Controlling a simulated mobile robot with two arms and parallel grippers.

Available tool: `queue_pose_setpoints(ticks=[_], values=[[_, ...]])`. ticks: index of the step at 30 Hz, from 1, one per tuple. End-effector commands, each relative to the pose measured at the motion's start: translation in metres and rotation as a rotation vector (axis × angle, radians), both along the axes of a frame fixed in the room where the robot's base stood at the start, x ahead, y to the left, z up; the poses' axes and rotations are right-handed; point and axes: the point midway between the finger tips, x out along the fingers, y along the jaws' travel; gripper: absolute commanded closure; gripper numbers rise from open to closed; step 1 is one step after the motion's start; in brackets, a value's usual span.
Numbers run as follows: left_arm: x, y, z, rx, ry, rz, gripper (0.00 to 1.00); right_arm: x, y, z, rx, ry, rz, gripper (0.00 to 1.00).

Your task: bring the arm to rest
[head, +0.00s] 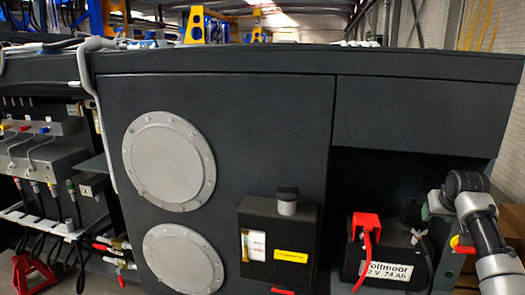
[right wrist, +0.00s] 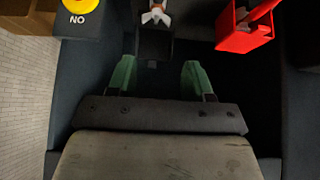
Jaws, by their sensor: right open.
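My right arm (head: 480,225) comes in from the lower right in the head view. Its gripper (head: 426,212) is at the recess on the right of the dark chassis, above and to the right of the black battery (head: 385,272). In the right wrist view the two green fingertips (right wrist: 158,78) stand well apart, with nothing held between them. A black post with a white-grey clamp (right wrist: 155,16) shows beyond the gap; whether the fingers touch anything there I cannot tell. My left gripper is in neither view.
The battery carries a red terminal cover (head: 366,224), also in the right wrist view (right wrist: 245,30). A yellow knob (right wrist: 80,5) on a box marked "NO" is at upper left there. A black box (head: 278,240) juts from the chassis panel (head: 230,120). Cables hang at the left.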

Motion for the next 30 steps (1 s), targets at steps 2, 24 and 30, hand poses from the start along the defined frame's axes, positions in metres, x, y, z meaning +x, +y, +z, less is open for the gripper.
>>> queue_pose_setpoints(ticks=[2,24,30], values=[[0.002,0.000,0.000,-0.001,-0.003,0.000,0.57,-0.002,0.008,-0.011,-0.012,0.011,0.016,0.49],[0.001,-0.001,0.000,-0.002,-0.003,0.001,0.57,-0.144,0.167,-0.209,-0.127,0.188,0.303,0.49],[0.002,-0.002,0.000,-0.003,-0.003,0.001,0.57,-0.255,0.224,-0.250,-0.104,0.238,0.382,0.49]])
